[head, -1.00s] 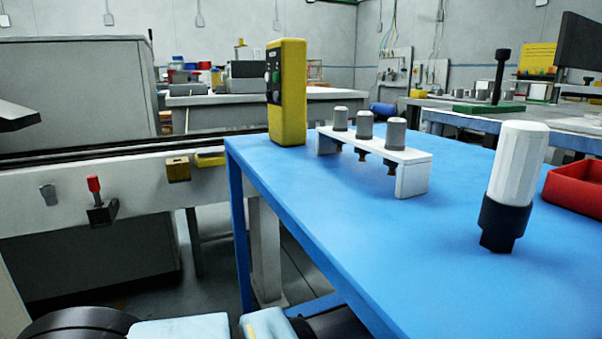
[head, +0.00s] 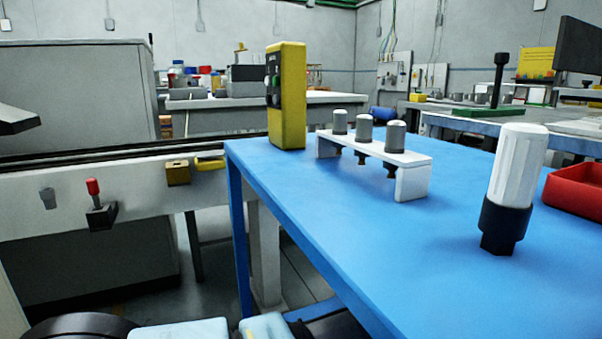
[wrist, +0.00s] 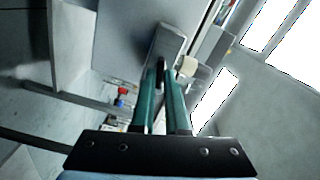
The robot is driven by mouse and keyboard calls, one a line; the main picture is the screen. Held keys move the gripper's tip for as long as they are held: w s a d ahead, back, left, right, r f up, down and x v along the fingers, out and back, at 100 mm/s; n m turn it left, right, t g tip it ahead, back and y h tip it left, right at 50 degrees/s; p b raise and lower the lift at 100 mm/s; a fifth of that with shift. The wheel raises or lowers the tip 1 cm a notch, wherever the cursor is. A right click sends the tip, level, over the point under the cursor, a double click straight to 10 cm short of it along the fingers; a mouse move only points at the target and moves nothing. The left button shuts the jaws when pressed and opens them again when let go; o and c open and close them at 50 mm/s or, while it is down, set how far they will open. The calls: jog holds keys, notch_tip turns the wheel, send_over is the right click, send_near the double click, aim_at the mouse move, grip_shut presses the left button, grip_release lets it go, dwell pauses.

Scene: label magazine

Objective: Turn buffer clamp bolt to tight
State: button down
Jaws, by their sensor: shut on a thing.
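In the wrist view my gripper (wrist: 162,75) has two long green fingers close together. A small dark part (wrist: 160,64) shows between their tips, and the fingers are shut on it. Just beyond it is a grey, round-ended metal piece (wrist: 172,40); I cannot tell whether they touch. A cream-coloured round part (wrist: 188,66) is right of the tips. I cannot tell for sure which part is the buffer clamp bolt, or its turn angle. In the head view my gripper's fingers are not visible.
A blue table (head: 330,235) carries a yellow control box (head: 291,95), a white rack (head: 412,180) with three grey-topped pieces, a white-and-black tool (head: 517,180) and a red tray (head: 575,193). A red-knobbed lever (head: 93,187) and a brass block (head: 177,172) are on the machine rail at left.

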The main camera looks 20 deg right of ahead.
dwell(0.4)
jog(key=c, duration=0.9)
grip_release()
jog(key=s, duration=0.3)
jog(key=s+d, duration=0.1)
jog(key=s, duration=0.6)
jog(key=shift+s+d+p, duration=0.2)
jog(key=shift+s+p, duration=0.15)
jog(key=shift+p, duration=0.05)
